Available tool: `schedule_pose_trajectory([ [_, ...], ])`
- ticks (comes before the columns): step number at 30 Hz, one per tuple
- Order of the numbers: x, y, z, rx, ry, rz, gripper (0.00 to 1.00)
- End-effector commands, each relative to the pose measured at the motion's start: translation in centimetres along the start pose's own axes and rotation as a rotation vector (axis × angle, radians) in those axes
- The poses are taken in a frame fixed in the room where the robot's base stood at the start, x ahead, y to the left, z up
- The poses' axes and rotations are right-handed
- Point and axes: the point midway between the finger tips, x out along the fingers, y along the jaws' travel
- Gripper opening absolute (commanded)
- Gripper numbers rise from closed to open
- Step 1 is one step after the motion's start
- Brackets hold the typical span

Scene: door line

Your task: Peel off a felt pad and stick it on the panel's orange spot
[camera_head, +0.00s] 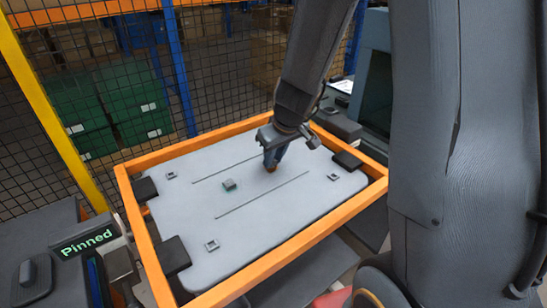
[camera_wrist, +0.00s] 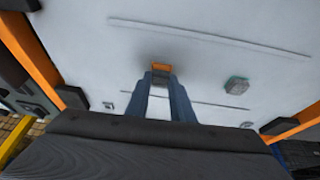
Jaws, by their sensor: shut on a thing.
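The pale grey panel (camera_head: 190,220) lies in an orange frame. My gripper (camera_head: 271,166) reaches down to the panel's middle, its blue fingers close together. In the wrist view my gripper (camera_wrist: 161,78) has a small dark piece between its fingertips, which looks like the felt pad (camera_wrist: 161,79). The orange spot (camera_wrist: 161,67) shows just beyond the tips, partly covered by them. Whether the pad touches the panel I cannot tell.
A small greenish-grey block (camera_head: 229,184) stands on the panel beside my gripper; the wrist view also shows it (camera_wrist: 236,85). Black clamps (camera_head: 173,255) hold the panel's edges. Small square fittings (camera_head: 212,245) and two thin grooves mark it. A display (camera_head: 86,242) reads "Pinned". Mesh fencing stands behind.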

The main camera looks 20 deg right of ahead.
Motion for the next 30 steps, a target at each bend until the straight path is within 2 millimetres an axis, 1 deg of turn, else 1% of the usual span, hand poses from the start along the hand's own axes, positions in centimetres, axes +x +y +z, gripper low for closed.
schedule_pose_trajectory([
  [30, 0.81, -0.04, 0.34, 0.000, 0.000, 0.000, 0.00],
])
